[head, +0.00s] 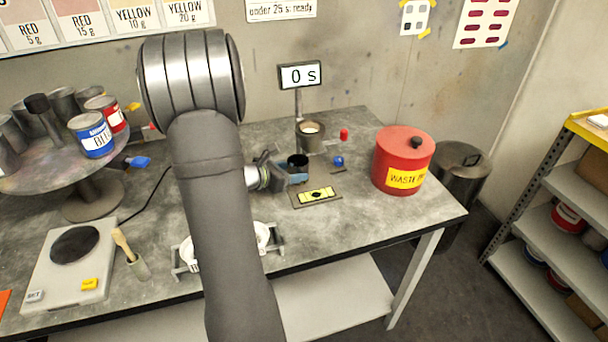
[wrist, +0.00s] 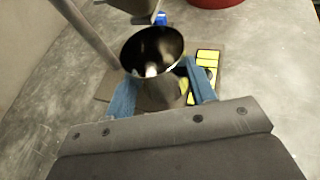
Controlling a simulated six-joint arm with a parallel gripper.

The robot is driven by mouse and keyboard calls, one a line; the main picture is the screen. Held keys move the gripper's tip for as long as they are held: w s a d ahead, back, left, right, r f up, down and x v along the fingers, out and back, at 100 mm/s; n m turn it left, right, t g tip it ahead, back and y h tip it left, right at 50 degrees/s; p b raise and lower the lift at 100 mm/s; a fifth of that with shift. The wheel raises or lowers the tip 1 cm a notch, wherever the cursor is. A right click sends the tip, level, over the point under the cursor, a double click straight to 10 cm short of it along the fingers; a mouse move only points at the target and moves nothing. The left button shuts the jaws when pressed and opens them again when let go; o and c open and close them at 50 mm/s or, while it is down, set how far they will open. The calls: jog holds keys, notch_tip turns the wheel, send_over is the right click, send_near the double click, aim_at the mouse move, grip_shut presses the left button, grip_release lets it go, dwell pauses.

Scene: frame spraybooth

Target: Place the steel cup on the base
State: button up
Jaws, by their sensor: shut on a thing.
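The steel cup (head: 298,161) is upright with a dark open mouth. It shows larger in the wrist view (wrist: 150,80), between the two blue fingers. My gripper (head: 290,176) is shut on the cup's sides; its fingers also show in the wrist view (wrist: 160,85). A flat grey base (wrist: 104,88) lies under and around the cup, at the foot of the timer stand. I cannot tell whether the cup's bottom touches it. A flow cup (head: 310,136) with pale contents is fixed to the stand; its lower part shows in the wrist view (wrist: 130,6).
A yellow-marked panel (head: 316,195) lies beside the cup. The stand's display (head: 299,76) reads 0 s. A red waste can (head: 402,165) stands to the right, a small blue item (head: 338,161) nearer. A scale (head: 70,268) and a paint turntable (head: 60,165) are left.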

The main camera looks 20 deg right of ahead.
jog(key=d, duration=0.1)
jog(key=w+d, duration=0.1)
jog(key=d, duration=0.1)
jog(key=shift+w+d, duration=0.2)
jog(key=shift+w+d+f, duration=0.1)
jog(key=shift+d+f, duration=0.05)
jog(key=shift+f, duration=0.75)
jog(key=shift+w+d+f, duration=0.1)
jog(key=shift+d+f, duration=0.05)
jog(key=shift+f, duration=0.7)
jog(key=shift+f, duration=0.15)
jog(key=o, duration=1.1)
jog(key=shift+c, duration=0.2)
jog(key=shift+s+a+r, duration=0.15)
jog(key=shift+a+r, duration=0.15)
jog(key=shift+a, duration=0.05)
jog(key=v, duration=1.1)
jog(key=shift+s, duration=0.15)
